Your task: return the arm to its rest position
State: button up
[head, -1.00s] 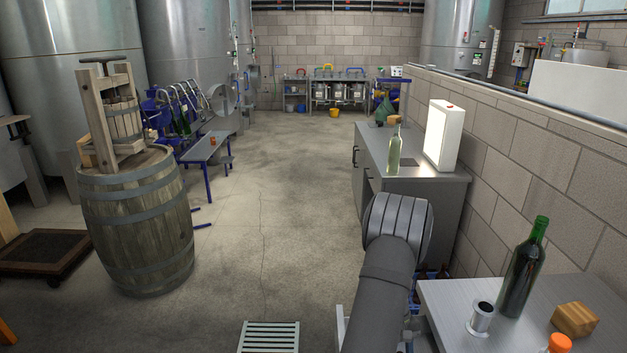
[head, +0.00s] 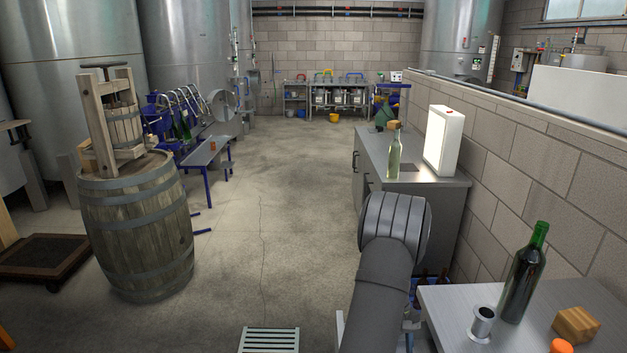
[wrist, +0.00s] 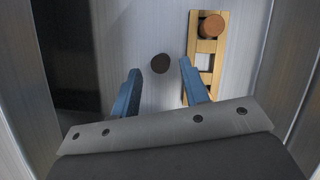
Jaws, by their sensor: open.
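In the wrist view my gripper (wrist: 158,67) shows two blue fingers set apart with nothing held between them. Beyond them is a pale grey surface with a dark round spot lying between the fingertips in the picture. A slotted wooden rack (wrist: 205,52) with a round brown cork-like piece (wrist: 212,25) on it lies behind the right finger, which hides part of the rack. In the head view my grey arm reaches forward at the lower right, and my gripper is hidden there.
A grey cabinet (head: 440,190) carries a clear bottle (head: 394,155) and a white lit panel (head: 443,140). A near table (head: 445,305) holds a dark green bottle (head: 522,275), a metal cup (head: 482,323) and a wooden block (head: 577,325). A barrel (head: 138,230) stands left; the middle floor is clear.

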jog(key=x, duration=0.3)
jog(key=shift+s+f, duration=0.15)
jog(key=shift+f, duration=0.2)
notch_tip(320, 180, up, 15)
jog(key=w+a+m+y, duration=0.1)
jog(key=w+a+m, duration=0.2)
jog(key=a, duration=2.1)
notch_tip(320, 180, down, 8)
jog(key=shift+w+f, duration=0.2)
jog(key=shift+w, duration=0.05)
